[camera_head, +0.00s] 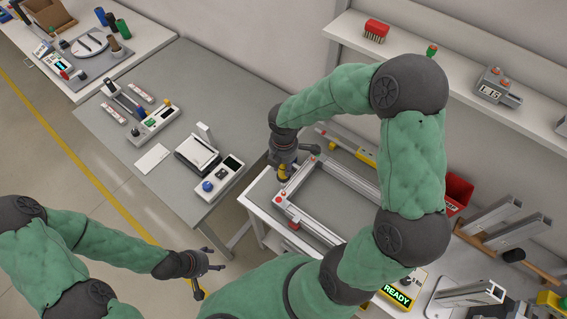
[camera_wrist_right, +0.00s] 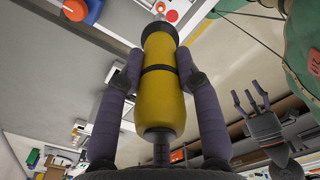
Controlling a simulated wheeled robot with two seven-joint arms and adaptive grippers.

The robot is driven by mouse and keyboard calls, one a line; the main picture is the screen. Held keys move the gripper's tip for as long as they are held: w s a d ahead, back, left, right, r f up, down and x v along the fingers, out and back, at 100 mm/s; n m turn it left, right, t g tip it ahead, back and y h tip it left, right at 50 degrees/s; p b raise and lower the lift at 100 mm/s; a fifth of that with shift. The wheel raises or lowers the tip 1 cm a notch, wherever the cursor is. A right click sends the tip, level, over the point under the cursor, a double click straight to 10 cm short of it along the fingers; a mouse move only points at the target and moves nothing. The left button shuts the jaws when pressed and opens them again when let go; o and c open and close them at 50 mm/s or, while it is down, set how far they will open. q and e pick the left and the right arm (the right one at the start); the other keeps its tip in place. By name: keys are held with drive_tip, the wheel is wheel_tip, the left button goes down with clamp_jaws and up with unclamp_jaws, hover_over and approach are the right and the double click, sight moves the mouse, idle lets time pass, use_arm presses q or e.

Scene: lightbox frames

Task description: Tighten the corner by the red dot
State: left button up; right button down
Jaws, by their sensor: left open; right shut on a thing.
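A silver rectangular frame (camera_head: 345,178) lies on the white-edged bench, partly hidden behind my right arm. Small red spots show at several places on it, including its left corner (camera_head: 278,200); I cannot tell which is the task's dot. My right gripper (camera_head: 284,170) is shut on a yellow driver-like tool (camera_wrist_right: 160,85) beside the frame's upper-left side. In the right wrist view the tool sits between both fingers, and a red dot (camera_wrist_right: 172,15) on a pale surface shows just right of its far end. Contact is unclear. My left gripper (camera_head: 208,266) is open and empty over the floor.
A grey table (camera_head: 110,120) at left holds several devices. A red bin (camera_head: 457,190), a mallet (camera_head: 514,255) and grey uprights stand right of the frame. A "READY" display (camera_head: 397,295) sits at the front. A shelf (camera_head: 455,75) runs along the wall.

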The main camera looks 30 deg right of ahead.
sight(284, 176)
drive_tip(key=shift+f+b, duration=1.85)
drive_tip(key=shift+f, duration=0.5)
drive_tip(key=shift+f+b, duration=0.75)
drive_tip(key=shift+f, duration=0.4)
drive_tip(key=shift+s+a+f, duration=0.1)
drive_tip(key=shift+s, duration=0.1)
idle(1.5)
